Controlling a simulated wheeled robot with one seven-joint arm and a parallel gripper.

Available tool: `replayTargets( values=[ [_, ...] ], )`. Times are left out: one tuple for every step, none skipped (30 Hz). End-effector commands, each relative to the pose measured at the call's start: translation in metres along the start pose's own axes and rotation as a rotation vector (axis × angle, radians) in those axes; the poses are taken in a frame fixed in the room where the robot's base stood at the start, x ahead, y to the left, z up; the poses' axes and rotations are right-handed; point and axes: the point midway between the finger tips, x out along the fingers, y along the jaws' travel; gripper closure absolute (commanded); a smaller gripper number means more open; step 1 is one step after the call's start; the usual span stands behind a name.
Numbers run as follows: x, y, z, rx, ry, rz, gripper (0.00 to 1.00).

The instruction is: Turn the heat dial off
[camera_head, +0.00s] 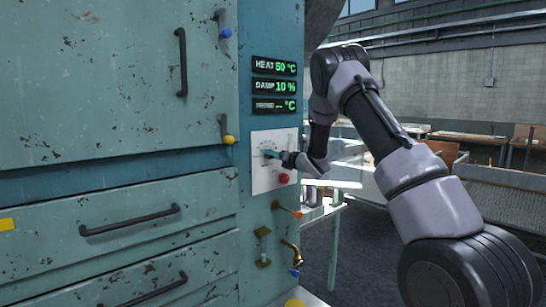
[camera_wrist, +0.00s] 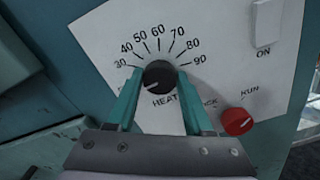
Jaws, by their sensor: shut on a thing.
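The heat dial (camera_wrist: 158,78) is a small black knob on a white panel, ringed by marks from 30 to 90 with HEAT printed below. Its white pointer line points to the lower left, below the 30 mark. My gripper (camera_wrist: 158,73) is shut on the dial, with one teal finger on each side. In the head view my gripper (camera_head: 273,154) reaches the white panel (camera_head: 259,181) from the right and hides the dial. The heat display (camera_head: 275,66) reads 50 °C in green.
A red knob (camera_wrist: 236,121) marked RUN sits right of the dial, close to my right finger. A white ON switch (camera_wrist: 268,22) is at upper right. Below the panel, an orange-tipped lever (camera_head: 288,210) and brass tap (camera_head: 291,249) stick out. Drawer handles (camera_head: 130,220) project at left.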

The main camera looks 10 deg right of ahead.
Motion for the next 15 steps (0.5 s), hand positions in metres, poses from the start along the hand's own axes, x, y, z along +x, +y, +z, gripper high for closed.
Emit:
replayTargets(
  values=[
    [-0.0007,-0.001,-0.0025,0.0,0.004,-0.002,1.0],
    [-0.0007,-0.0011,-0.0026,0.0,0.004,-0.002,1.0],
    [-0.0007,-0.0011,-0.0025,0.0,0.004,-0.002,1.0],
    [-0.0007,-0.0011,-0.0026,0.0,0.004,-0.002,1.0],
    [-0.0007,-0.0011,-0.0026,0.0,0.004,-0.002,1.0],
    [-0.0008,-0.0011,-0.0026,0.0,0.005,-0.002,1.0],
    [-0.0008,-0.0011,-0.0026,0.0,0.005,-0.002,1.0],
    [-0.0008,-0.0011,-0.0026,0.0,0.005,-0.002,0.37],
    [-0.0007,-0.0011,-0.0024,0.0,0.004,-0.002,0.22],
    [-0.0007,-0.001,-0.0022,0.0,0.004,-0.002,0.19],
    [-0.0006,-0.0009,-0.002,0.0,0.004,-0.001,0.19],
    [-0.0006,-0.0008,-0.0017,0.0,0.003,-0.001,0.19],
    [-0.0005,-0.0008,-0.0016,0.0,0.003,-0.001,0.19],
    [-0.0005,-0.0007,-0.0014,0.0,0.003,-0.001,0.19],
    [-0.0004,-0.0006,-0.0013,0.0,0.002,-0.001,0.19]
  ],
)
